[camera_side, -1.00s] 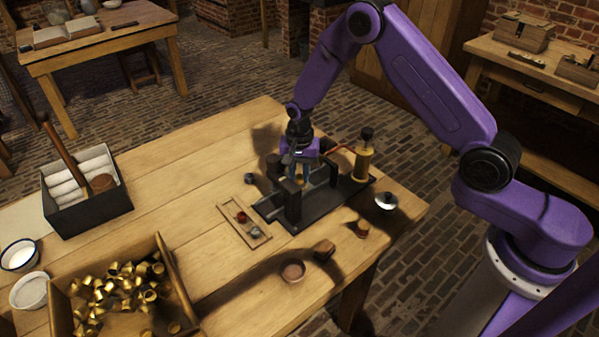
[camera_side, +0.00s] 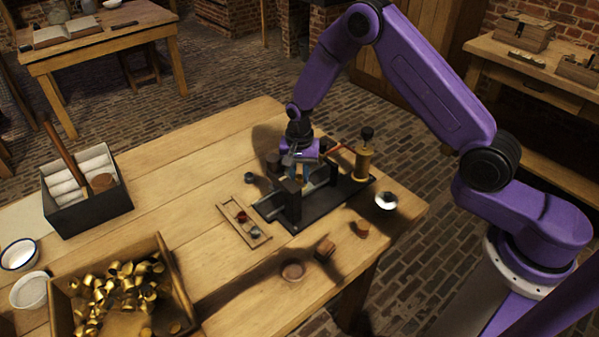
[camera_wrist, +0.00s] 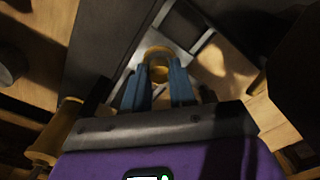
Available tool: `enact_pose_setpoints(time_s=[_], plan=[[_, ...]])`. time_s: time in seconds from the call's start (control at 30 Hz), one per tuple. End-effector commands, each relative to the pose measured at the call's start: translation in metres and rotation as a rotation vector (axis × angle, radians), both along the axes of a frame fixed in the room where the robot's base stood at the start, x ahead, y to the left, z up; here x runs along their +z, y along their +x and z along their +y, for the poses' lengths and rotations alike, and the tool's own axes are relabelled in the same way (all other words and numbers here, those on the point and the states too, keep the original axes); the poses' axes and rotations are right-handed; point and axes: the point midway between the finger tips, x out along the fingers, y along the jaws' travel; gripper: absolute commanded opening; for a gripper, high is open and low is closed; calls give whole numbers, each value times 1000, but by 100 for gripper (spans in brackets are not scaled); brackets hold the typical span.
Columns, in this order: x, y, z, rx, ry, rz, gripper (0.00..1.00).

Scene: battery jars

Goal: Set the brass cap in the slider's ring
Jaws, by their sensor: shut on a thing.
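My gripper (camera_wrist: 159,84) has blue fingers shut on the brass cap (camera_wrist: 158,73), which shows between the fingertips in the wrist view. A curved brass-coloured rim shows just beyond the fingertips; I cannot tell whether it is part of the cap or the slider's ring. A pale metal slider rail (camera_wrist: 203,42) runs beneath. In the side view my gripper (camera_side: 297,174) points down over the dark press base (camera_side: 335,205), behind a dark upright block (camera_side: 288,198). The block and fingers hide the cap's lower edge and the ring, so contact cannot be told.
A brass cylinder with a black knob (camera_side: 363,162) stands at the base's right end. A small wooden tray (camera_side: 246,222) lies left of the base. A crate of brass caps (camera_side: 176,270) and a dark box of white rolls (camera_side: 90,212) stand further left. Small bowls and wooden pieces lie in front.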

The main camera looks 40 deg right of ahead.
Motion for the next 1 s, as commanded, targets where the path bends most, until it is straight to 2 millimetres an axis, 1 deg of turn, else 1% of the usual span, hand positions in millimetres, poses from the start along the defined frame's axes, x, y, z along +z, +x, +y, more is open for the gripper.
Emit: enact_pose_setpoints(time_s=[0.5, 0.53, 0.57, 0.87, 1.0], plan=[[-9, 0, 0, 0, 0, 0, 0], [-9, 0, 0, 0, 0, 0, 28], [-9, 0, 0, 0, 0, 0, 36], [-8, 0, 0, 0, 0, 0, 36], [-1, 1, 0, 0, 0, -1, 36]])
